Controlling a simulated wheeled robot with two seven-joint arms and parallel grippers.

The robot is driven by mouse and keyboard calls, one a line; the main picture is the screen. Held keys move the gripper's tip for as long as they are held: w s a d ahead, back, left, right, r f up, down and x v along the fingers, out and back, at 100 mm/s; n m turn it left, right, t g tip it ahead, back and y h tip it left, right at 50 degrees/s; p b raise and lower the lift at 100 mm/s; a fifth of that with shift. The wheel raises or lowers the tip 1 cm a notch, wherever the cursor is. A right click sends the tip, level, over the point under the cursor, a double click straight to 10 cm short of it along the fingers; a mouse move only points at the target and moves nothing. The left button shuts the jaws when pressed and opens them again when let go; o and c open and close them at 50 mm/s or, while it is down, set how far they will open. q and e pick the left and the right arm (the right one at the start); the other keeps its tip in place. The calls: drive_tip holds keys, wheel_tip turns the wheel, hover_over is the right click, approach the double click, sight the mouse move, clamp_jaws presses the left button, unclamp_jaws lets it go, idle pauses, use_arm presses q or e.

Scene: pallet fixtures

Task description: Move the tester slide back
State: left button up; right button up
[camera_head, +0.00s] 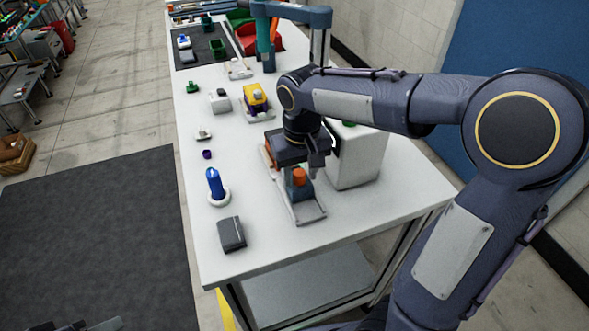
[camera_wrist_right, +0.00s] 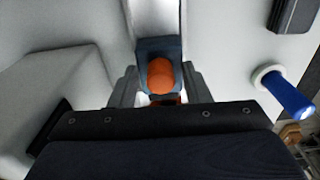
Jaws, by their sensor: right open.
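The tester slide is a blue-grey block with an orange knob (camera_head: 299,176) on a pale rail (camera_head: 309,213) that runs toward the table's near side. In the right wrist view, the orange knob (camera_wrist_right: 160,76) sits in the middle, on the dark block. My right gripper (camera_head: 305,165) is above the slide; its open fingers (camera_wrist_right: 160,92) are on either side of the block. I cannot tell whether they touch it. The gripper hides part of the slide and rail in the head view. Dark and grey parts at the bottom left edge may be my left gripper (camera_head: 90,326), mostly cut off.
A white box (camera_head: 358,160) with a green top button stands right of the rail. A blue bottle-shaped part in a white ring (camera_head: 216,186) and a dark grey block (camera_head: 231,234) stand to the left. A yellow-and-purple fixture (camera_head: 256,101) is farther back. The near table corner is clear.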

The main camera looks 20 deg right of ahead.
drive_tip(key=shift+r+g+p, duration=0.3)
drive_tip(key=shift+r+p, duration=0.3)
drive_tip(key=shift+p, duration=0.8)
drive_tip(key=shift+s+r+p, duration=0.1)
drive_tip(key=shift+r+p, duration=0.6)
drive_tip(key=shift+r, duration=0.2)
wheel_tip(320, 180, up, 4)
drive_tip(key=p, duration=0.3)
drive_tip(key=shift+f, duration=0.1)
drive_tip(key=shift+s+d, duration=0.15)
drive_tip(key=shift+s, duration=0.15)
drive_tip(key=s+t+y, duration=0.3)
drive_tip(key=s+t, duration=0.2)
drive_tip(key=s, duration=1.1)
drive_tip(key=shift+s+a+r+m+t+y, duration=0.25)
drive_tip(key=shift+s+r+m+t+y, duration=0.05)
drive_tip(key=shift+s+m+t+y, duration=0.1)
